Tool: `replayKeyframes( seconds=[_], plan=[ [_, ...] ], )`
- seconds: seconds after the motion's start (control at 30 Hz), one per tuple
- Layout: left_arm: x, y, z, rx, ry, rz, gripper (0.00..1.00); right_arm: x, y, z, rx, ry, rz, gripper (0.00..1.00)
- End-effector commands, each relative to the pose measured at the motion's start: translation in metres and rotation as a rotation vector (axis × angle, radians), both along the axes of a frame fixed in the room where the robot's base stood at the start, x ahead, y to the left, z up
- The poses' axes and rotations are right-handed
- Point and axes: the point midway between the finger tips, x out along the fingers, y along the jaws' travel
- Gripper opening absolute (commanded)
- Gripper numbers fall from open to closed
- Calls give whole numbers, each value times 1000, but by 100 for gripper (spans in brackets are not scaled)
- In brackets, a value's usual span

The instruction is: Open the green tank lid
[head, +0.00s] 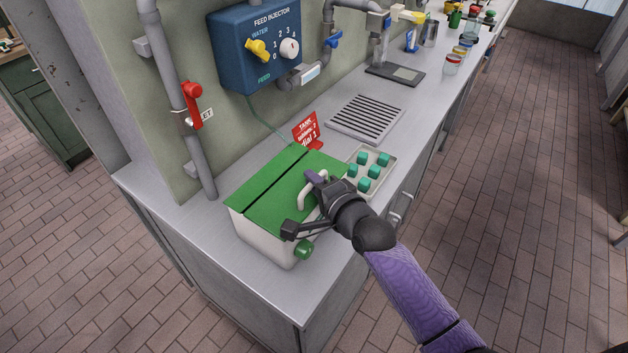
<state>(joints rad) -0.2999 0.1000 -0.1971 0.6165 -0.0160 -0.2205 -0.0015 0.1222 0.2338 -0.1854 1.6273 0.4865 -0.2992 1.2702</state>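The green tank lid (292,186) lies flat on the pale tank (258,240) at the near end of the counter. A dark seam runs along the lid. A white bar handle (304,192) stands on its right part. My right gripper (318,182) is at this handle, with a purple fingertip beside its upper end. The gripper's own body hides much of the fingers, so I cannot tell whether they are closed on the handle. A green knob (303,250) is on the tank's front. My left gripper is not in view.
A tray with green-capped vials (371,170) is close right of the tank. A red sign (306,130) stands behind it. The blue feed injector (256,48) and a pipe with a red valve (193,103) are on the wall. A drain grate (366,118) lies farther along the counter.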

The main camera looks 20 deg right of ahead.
Motion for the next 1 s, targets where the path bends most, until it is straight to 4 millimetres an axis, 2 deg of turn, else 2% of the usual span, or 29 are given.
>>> replayKeyframes(
  seconds=[0.5,1.0],
  plan=[
    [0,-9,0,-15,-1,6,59,0,0,-1,-1,2,0,0],
    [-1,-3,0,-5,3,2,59,0,0,-1,-1,2,0,0]
  ],
)
